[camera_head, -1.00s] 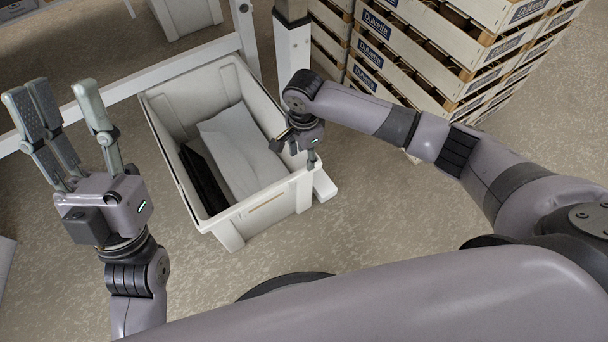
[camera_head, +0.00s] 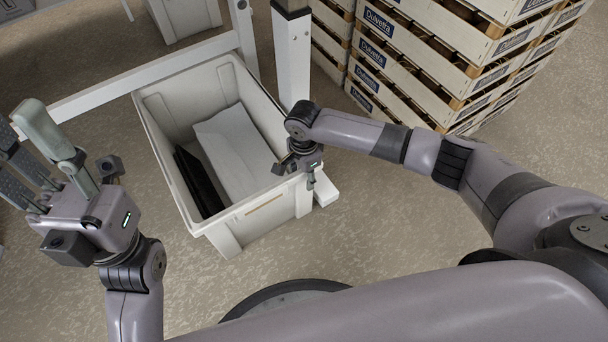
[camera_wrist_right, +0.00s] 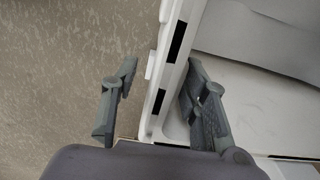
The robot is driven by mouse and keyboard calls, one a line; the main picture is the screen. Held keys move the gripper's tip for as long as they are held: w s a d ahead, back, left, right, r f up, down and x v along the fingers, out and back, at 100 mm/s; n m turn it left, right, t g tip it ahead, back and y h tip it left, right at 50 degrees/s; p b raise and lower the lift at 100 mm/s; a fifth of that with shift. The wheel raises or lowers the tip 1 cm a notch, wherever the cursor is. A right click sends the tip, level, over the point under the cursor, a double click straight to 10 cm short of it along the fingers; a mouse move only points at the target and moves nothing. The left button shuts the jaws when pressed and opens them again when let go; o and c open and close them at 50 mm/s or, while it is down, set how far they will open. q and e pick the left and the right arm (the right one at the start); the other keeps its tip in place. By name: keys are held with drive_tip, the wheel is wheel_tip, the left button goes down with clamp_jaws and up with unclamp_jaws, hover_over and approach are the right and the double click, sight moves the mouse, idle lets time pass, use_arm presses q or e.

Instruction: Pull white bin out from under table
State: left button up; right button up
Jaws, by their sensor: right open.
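The white bin (camera_head: 229,221) stands on the floor, its far end by the white table frame (camera_head: 150,79). It holds a white sheet-like object (camera_head: 236,150) and a dark, flat object (camera_head: 203,183). My right gripper (camera_head: 300,172) is at the bin's near right rim. In the right wrist view the open right gripper (camera_wrist_right: 163,76) has fingers on either side of the bin's wall (camera_wrist_right: 175,55), one outside and one inside; contact is unclear. My left gripper (camera_head: 28,150) is open and empty, left of the bin, its fingers partly cut off by the picture edge.
A white table leg (camera_head: 291,60) stands just behind the bin's right side. Stacked wooden crates (camera_head: 425,55) stand at the right rear. Another light bin (camera_head: 185,15) is at the back. The floor (camera_head: 370,240) near and right of the bin is clear.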

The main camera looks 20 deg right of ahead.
drive_tip(key=shift+c, duration=0.5)
clamp_jaws()
idle(0.5)
